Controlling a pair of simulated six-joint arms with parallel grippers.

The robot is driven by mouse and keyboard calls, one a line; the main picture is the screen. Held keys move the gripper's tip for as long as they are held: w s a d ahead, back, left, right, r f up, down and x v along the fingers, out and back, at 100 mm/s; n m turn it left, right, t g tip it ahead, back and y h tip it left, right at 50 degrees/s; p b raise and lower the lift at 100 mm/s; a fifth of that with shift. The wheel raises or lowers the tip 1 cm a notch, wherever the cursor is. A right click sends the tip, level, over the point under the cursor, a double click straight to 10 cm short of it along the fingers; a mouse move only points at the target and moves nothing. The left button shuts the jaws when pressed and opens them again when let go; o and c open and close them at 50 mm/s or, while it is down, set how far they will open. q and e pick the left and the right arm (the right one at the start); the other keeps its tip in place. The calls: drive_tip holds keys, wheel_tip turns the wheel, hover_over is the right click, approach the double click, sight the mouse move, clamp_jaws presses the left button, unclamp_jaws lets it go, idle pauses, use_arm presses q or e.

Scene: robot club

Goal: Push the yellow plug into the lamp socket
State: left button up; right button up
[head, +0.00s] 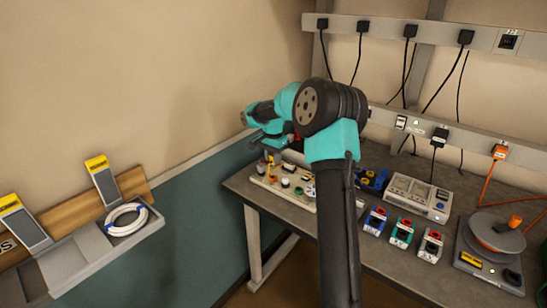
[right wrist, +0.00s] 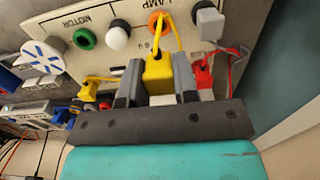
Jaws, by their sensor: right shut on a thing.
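My right gripper (right wrist: 157,72) is shut on a yellow plug (right wrist: 158,75), which sits between its two grey fingers in the right wrist view. A yellow lead runs up from the plug toward an orange-ringed round fitting beside the LAMP lettering (right wrist: 160,20) on a cream board (right wrist: 60,22). The plug's contact end is hidden, so I cannot tell whether it touches a socket. In the head view my right gripper (head: 266,142) is above the left end of the board (head: 262,180), partly hidden by my arm. My left gripper is not in view.
A red plug (right wrist: 203,72) is close beside the right finger. Another yellow plug (right wrist: 92,88) is to the left. The board has a green fitting (right wrist: 85,39), a white one (right wrist: 118,36) and a grey block (right wrist: 207,21). Several boxes stand on the bench (head: 385,262) right of my arm.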

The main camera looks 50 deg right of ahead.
drive_tip(key=shift+f, duration=0.2)
drive_tip(key=shift+f, duration=2.4)
drive_tip(key=shift+f, duration=0.95)
idle(1.6)
drive_tip(key=o, duration=0.9)
drive_tip(key=shift+o, duration=0.2)
drive_tip(key=shift+r, duration=0.2)
wheel_tip(320, 180, up, 17)
drive_tip(key=shift+r, duration=0.1)
